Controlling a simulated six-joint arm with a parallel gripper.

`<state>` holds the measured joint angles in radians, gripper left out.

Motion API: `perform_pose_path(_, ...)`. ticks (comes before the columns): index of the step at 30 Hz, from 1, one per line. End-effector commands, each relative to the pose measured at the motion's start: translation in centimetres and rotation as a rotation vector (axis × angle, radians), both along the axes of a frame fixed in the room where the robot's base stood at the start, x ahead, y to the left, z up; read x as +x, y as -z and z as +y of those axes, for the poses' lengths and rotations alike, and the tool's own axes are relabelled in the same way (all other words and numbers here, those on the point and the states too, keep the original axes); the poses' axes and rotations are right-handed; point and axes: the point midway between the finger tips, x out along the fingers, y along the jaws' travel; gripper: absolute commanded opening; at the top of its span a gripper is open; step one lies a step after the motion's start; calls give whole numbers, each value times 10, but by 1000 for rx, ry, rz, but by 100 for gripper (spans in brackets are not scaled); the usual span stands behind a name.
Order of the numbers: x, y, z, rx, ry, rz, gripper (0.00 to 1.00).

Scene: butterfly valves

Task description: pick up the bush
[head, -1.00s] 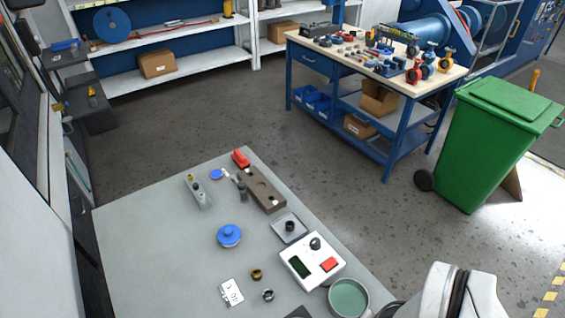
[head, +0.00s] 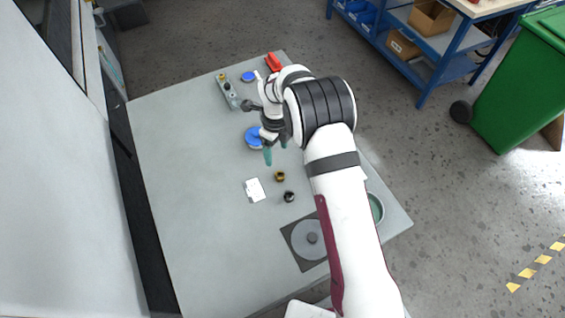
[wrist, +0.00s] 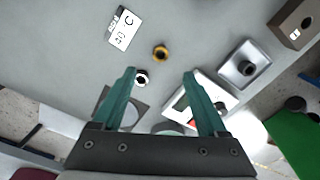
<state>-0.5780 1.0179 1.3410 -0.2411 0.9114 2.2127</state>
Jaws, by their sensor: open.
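The brass-coloured bush (head: 280,176), a short ring with a dark hole, stands on the grey bench. In the wrist view the bush (wrist: 160,52) shows beyond the fingertips, between their lines. A similar steel-and-black ring (head: 289,197) stands close by; in the wrist view this ring (wrist: 141,77) appears near the left fingertip. My gripper (head: 276,153) has two teal fingers, spread apart with nothing between them. It is above the bench, near the bush and apart from it. In the wrist view my gripper (wrist: 158,74) is also open and empty.
A dark square plate with a grey disc (head: 309,239) is in front. A green-lined bowl (head: 376,208) is partly behind my arm. The bench's left side is clear.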

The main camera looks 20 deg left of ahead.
Motion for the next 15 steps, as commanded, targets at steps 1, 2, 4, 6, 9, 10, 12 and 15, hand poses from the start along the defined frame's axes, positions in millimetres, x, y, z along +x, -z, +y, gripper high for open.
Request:
perform_pose_path(1, -1, 16, -1, -3, 0, 5, 76)
perform_pose_path(2, -1, 25, -1, -2, -1, 4, 76)
perform_pose_path(4, -1, 43, -2, -2, 0, 3, 76)
perform_pose_path(6, 0, 56, -1, -1, 0, 1, 76)
perform_pose_path(9, 0, 68, -2, 0, 1, 2, 76)
perform_pose_path(10, -1, 72, -3, 0, 1, 2, 76)
perform_pose_path(12, -1, 86, -6, -1, 1, 3, 76)
perform_pose_path(15, -2, 106, -9, -1, 0, 3, 76)
